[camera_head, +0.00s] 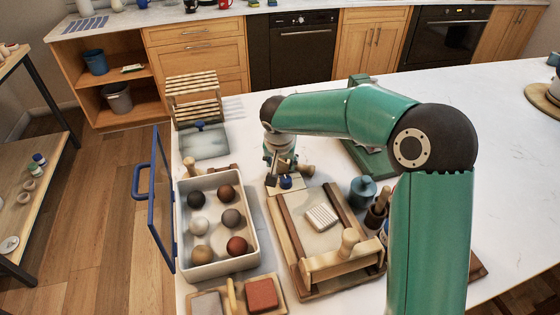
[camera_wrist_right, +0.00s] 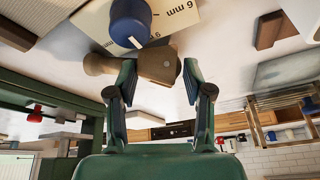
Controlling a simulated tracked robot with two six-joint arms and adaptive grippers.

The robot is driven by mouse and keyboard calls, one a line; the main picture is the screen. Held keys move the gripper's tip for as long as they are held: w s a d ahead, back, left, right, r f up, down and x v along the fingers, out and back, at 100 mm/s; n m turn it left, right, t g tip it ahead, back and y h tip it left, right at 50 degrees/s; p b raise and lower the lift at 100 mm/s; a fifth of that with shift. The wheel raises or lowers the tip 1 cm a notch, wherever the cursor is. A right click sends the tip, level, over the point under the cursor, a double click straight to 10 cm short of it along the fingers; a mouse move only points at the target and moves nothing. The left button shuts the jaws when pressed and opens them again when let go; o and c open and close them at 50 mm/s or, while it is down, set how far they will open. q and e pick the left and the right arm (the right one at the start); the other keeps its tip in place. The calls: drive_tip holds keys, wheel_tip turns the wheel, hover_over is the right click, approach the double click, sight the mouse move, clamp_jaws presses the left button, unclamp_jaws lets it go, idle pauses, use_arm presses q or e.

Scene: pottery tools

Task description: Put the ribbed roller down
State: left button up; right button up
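My right gripper (camera_head: 281,167) hangs low over the table, behind the wooden slab board (camera_head: 289,238). In the right wrist view its fingers (camera_wrist_right: 158,75) sit on both sides of a brown wooden roller (camera_wrist_right: 158,66) with a turned handle (camera_wrist_right: 100,64). The fingers appear closed on it; no ribs can be made out from this angle. The handle end (camera_head: 308,170) also shows in the head view, to the right of the fingers. I cannot tell whether the roller touches the table. My left gripper is not in view.
Pale cards marked 6 mm (camera_wrist_right: 183,22) and a blue-knobbed tool (camera_wrist_right: 130,22) lie close to the roller. A tray of clay balls (camera_head: 254,235) stands left, a blue jar (camera_head: 362,190) right. A white ribbed block (camera_head: 321,217) lies on the board.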

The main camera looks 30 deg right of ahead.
drive_tip(key=shift+o, duration=1.3)
